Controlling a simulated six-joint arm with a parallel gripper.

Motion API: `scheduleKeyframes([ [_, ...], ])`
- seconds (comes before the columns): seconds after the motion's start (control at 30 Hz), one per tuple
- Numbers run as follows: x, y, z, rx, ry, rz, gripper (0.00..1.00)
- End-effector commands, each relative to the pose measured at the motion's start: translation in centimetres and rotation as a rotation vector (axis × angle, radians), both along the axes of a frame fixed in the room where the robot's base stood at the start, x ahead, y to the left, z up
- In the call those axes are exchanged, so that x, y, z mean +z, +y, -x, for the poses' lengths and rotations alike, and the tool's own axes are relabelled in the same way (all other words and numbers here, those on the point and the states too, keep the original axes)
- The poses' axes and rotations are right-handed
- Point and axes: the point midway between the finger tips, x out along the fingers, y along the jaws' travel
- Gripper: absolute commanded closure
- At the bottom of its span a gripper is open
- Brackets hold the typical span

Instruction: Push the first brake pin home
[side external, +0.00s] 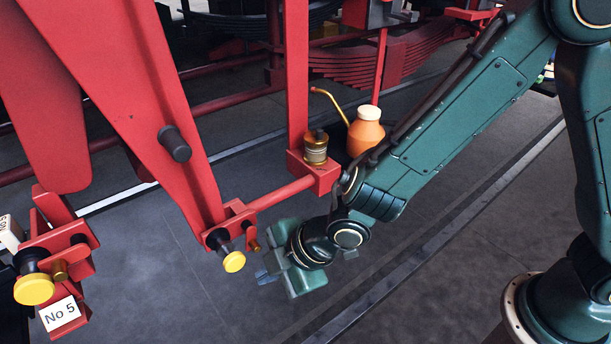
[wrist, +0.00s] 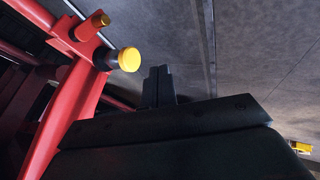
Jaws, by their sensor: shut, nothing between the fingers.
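A brake pin with a yellow head and dark shank (side external: 234,261) sits in a red clevis at the lower end of the red hanger. Its head stands out from the clevis face. It also shows in the wrist view (wrist: 129,59), left of the fingers. A second yellow-headed pin (side external: 33,289) stands out from another red bracket at the far left, above a "No 5" tag (side external: 60,313). My gripper (side external: 264,275) is shut and empty, just right of and slightly below the nearer pin, apart from it. Its closed fingers also show in the wrist view (wrist: 160,86).
A red rod (side external: 284,193) runs from the clevis to a red block carrying a brass cup (side external: 316,148). An orange oil can (side external: 366,132) stands behind. A small brass pin (side external: 252,240) sits beside the yellow-headed one. The dark floor (side external: 420,280) below is clear.

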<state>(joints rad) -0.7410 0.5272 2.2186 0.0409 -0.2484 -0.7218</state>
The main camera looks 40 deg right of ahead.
Motion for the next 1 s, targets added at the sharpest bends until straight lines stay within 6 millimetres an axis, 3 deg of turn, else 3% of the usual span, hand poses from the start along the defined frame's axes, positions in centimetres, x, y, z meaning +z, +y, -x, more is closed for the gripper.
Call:
scheduleKeyframes([
  [0.33, -3.1, 1.4, -2.0, -0.001, -0.001, 0.000, 1.00],
  [0.6, -2.9, 1.3, -5.0, -0.002, 0.000, -0.001, 1.00],
  [1.0, -2.9, 1.3, -5.7, 0.000, 0.000, 0.000, 1.00],
])
